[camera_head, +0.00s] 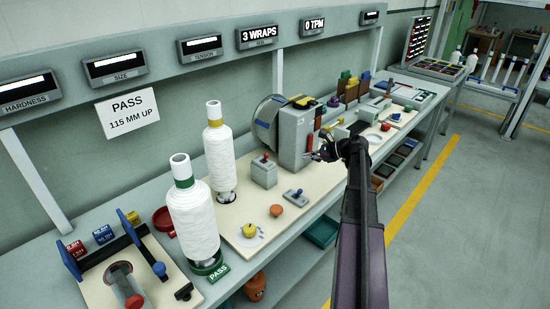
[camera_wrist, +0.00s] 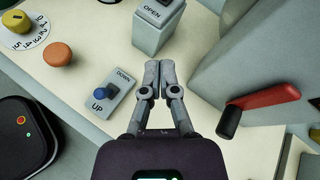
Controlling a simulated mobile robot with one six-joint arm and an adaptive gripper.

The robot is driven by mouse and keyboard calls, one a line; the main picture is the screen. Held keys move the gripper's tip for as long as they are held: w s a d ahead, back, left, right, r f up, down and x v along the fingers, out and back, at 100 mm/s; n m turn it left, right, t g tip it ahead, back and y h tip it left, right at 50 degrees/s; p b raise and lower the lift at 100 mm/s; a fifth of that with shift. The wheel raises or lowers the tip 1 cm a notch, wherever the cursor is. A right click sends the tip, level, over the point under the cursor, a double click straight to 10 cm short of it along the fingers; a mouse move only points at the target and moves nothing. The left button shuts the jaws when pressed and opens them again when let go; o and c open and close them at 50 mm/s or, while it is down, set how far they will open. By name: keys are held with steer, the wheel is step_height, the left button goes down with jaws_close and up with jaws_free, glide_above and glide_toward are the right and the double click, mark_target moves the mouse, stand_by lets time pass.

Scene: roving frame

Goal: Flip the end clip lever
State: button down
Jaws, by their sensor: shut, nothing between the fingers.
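My gripper (camera_wrist: 157,78) is shut and empty, with its fingertips together above the cream board; in the head view it (camera_head: 322,154) is beside the grey machine housing. No lever in view reads "end clip", so I cannot tell which one it is. A red lever with a black grip (camera_wrist: 262,102) is on the housing, right of my fingers; it also shows in the head view (camera_head: 309,142). A grey box marked OPEN (camera_wrist: 157,24) stands beyond my fingertips; in the head view the box (camera_head: 264,174) has a red-knobbed lever on top.
A blue UP/DOWN switch (camera_wrist: 107,92) lies left of my fingers. An orange knob (camera_wrist: 58,54) and a yellow dial (camera_wrist: 18,20) are farther left. The grey housing (camera_head: 293,140) blocks the right side. White thread cones (camera_head: 192,215) stand on the bench's near part.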

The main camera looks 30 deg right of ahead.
steer(key=shift+w+d+r, duration=0.1)
steer(key=shift+d+r, duration=0.05)
steer(key=shift+d, duration=0.15)
steer(key=shift+w+a, duration=0.1)
steer(key=b, duration=0.4)
glide_toward(275, 164)
steer(key=x, duration=0.5)
steer(key=shift+w+r, duration=0.15)
steer(key=shift+w, duration=0.05)
steer(key=shift+w+a+r+p, duration=0.25)
steer(key=shift+w+a, duration=0.15)
steer(key=shift+a, duration=0.1)
steer(key=shift+w+a+r+p, duration=0.25)
steer(key=shift+w+a, duration=0.1)
steer(key=shift+a, duration=0.2)
steer(key=shift+w+a+r, duration=0.2)
steer(key=shift+w+a, duration=0.2)
steer(key=shift+a, duration=0.25)
steer(key=shift+a+p, duration=0.1)
steer(key=shift+p, duration=0.2)
